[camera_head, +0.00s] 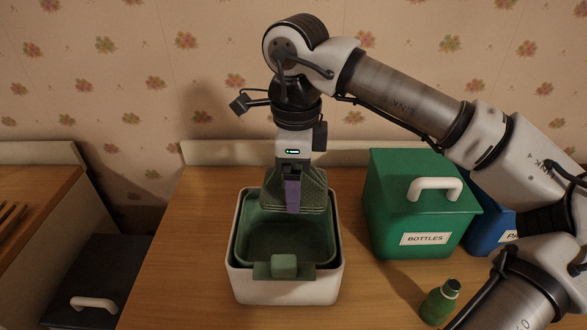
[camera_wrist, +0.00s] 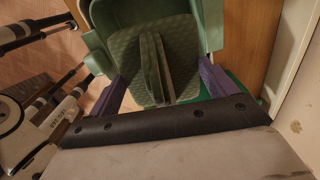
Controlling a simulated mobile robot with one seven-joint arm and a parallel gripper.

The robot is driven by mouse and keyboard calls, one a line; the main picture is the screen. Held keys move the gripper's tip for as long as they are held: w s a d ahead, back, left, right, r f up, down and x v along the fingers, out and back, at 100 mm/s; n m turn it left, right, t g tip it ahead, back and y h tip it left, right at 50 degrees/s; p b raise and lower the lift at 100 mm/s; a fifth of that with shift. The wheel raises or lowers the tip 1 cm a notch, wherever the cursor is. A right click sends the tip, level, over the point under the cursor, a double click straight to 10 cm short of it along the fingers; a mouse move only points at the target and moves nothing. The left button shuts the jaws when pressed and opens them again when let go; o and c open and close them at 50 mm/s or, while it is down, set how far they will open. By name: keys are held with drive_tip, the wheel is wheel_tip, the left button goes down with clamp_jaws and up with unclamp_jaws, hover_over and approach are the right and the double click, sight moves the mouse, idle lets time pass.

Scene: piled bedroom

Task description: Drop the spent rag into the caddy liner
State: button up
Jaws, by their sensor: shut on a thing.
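The white caddy (camera_head: 238,285) stands on the wooden table, with a green liner (camera_head: 285,240) inside it. A green textured rag (camera_head: 314,190) hangs from my gripper (camera_head: 293,210) at the back part of the liner's opening. My gripper points down with purple fingers and is shut on the rag. In the wrist view, the rag (camera_wrist: 178,50) shows quilted cloth with a raised fold between the fingers (camera_wrist: 162,88). The green liner (camera_wrist: 213,25) shows around it. Whether the rag's lower edge touches the liner is hard to tell.
A green bin labelled BOTTLES (camera_head: 390,215) stands right of the caddy, with a blue bin (camera_head: 487,235) partly behind my arm. A dark bin (camera_head: 95,280) is at the left. The table left of the caddy is clear.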

drive_tip(key=shift+f+b, duration=1)
drive_tip(key=shift+f, duration=0.95)
drive_tip(key=o, duration=0.8)
drive_tip(key=shift+o, duration=0.2)
drive_tip(key=shift+r, duration=0.15)
wheel_tip(320, 180, up, 14)
drive_tip(key=shift+f, duration=0.15)
